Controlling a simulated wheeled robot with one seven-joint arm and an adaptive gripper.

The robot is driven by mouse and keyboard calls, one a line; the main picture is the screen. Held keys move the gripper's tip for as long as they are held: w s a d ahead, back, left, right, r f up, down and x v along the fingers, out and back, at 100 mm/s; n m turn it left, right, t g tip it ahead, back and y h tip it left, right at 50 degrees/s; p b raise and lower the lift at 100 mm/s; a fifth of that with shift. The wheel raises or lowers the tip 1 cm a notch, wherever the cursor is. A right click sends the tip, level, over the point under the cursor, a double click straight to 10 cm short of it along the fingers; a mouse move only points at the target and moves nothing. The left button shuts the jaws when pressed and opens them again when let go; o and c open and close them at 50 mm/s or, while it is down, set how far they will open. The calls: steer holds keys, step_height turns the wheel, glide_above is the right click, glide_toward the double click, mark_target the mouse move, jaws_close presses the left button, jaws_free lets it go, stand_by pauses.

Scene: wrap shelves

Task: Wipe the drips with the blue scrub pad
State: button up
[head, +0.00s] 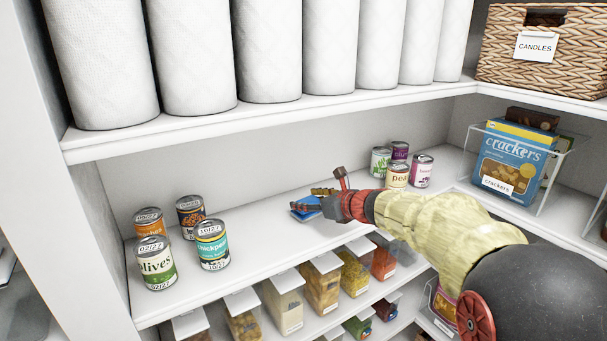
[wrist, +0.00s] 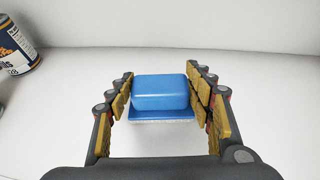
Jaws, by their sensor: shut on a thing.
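My gripper (head: 318,204) is over the middle of the white shelf (head: 262,222), between two groups of cans. In the wrist view my gripper (wrist: 160,98) is shut on the blue scrub pad (wrist: 160,92), with a finger on each side of it. The pad has a blue block on top and a pale, speckled layer underneath. In the head view only a small part of the blue scrub pad (head: 306,213) shows beside the fingers. I cannot tell whether the pad touches the shelf. I see no drips in either view.
Several cans, such as the olives can (head: 155,263), stand on the left. A crackers box (head: 512,160) sits in a clear rack at right. Paper rolls (head: 270,50) line the shelf above.

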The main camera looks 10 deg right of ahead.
steer(key=r+p, duration=0.1)
steer(key=r, duration=0.1)
steer(key=r+p, duration=0.1)
steer(key=r, duration=0.1)
steer(key=shift+s+d+r+p, duration=0.1)
steer(key=shift+s+p, duration=0.15)
steer(key=shift+p, duration=0.1)
steer(key=shift+w+r+p, duration=0.35)
steer(key=shift+r, duration=0.25)
steer(key=shift+s+r, duration=0.25)
steer(key=shift+r, duration=0.85)
steer(key=shift+w+r, duration=0.15)
steer(key=shift+w, duration=0.05)
steer(key=shift+s+r, duration=0.1)
steer(key=shift+s, duration=0.05)
